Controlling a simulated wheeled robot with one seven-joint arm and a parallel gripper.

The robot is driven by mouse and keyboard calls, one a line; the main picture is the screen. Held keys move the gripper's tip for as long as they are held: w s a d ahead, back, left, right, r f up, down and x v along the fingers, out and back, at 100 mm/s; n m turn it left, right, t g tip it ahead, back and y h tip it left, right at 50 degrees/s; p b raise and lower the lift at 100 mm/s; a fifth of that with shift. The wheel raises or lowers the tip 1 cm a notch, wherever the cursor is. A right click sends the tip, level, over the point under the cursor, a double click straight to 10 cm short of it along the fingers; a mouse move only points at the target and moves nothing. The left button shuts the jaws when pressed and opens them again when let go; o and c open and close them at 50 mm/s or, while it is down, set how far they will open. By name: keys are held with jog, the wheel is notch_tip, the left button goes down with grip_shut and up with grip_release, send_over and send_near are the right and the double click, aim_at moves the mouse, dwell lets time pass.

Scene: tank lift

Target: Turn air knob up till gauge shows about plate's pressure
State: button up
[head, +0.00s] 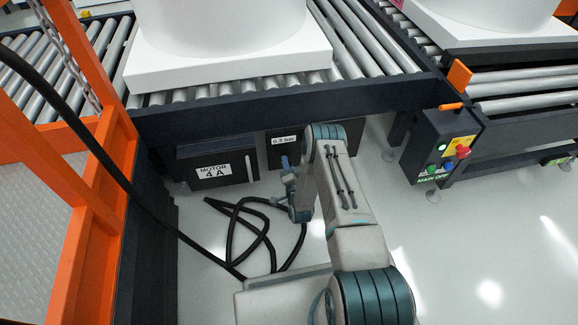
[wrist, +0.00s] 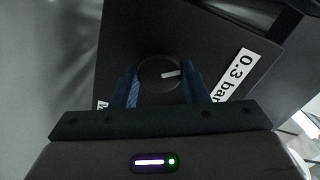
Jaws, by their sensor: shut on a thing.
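The air knob (wrist: 158,74) is round and black with a pale pointer mark, and shows in the wrist view on a dark panel. My gripper (wrist: 163,92) is shut on it, with one blue finger on each side. The pressure plate (wrist: 236,73) reads "0.3 bar" and lies to the right of the knob, tilted in the wrist view. In the head view the plate (head: 285,140) is on a dark box (head: 272,159) under the conveyor, and my gripper (head: 287,168) is at that box, partly behind my arm. The gauge face cannot be made out in either view.
A dark box labelled "MOTOR 4 A" (head: 213,171) is left of the air box. A black hose (head: 235,228) lies looped on the floor. The conveyor rail (head: 270,105) runs above, with a white block (head: 230,68) on rollers. A switch box (head: 440,148) stands at right.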

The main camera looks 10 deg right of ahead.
jog(key=shift+f+m+b, duration=0.15)
jog(key=shift+m+b, duration=0.9)
jog(key=shift+m, duration=3.25)
jog(key=shift+a, duration=0.1)
jog(key=o, duration=1)
jog(key=shift+s, duration=0.15)
jog(key=s+p, duration=0.5)
jog(key=s, duration=0.8)
jog(key=shift+s, duration=0.35)
